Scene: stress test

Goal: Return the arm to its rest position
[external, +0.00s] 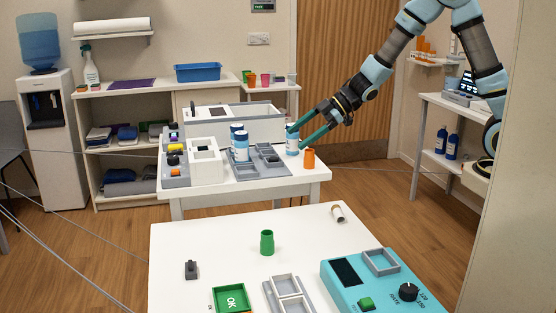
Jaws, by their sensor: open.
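My arm reaches in from the upper right of the external view. My gripper (299,137) has two long teal fingers, spread open over the right part of the back white table (300,180). A white bottle with a blue band (292,143) shows between or just behind the fingertips; I cannot tell whether they touch it.
Blue-and-white bottles (240,148) and a grey tray (269,165) are left of my gripper, with a white machine (235,120) behind. The front table (200,245) holds a green cup (267,242) and a teal device (372,285). Shelves (450,108) stand at right.

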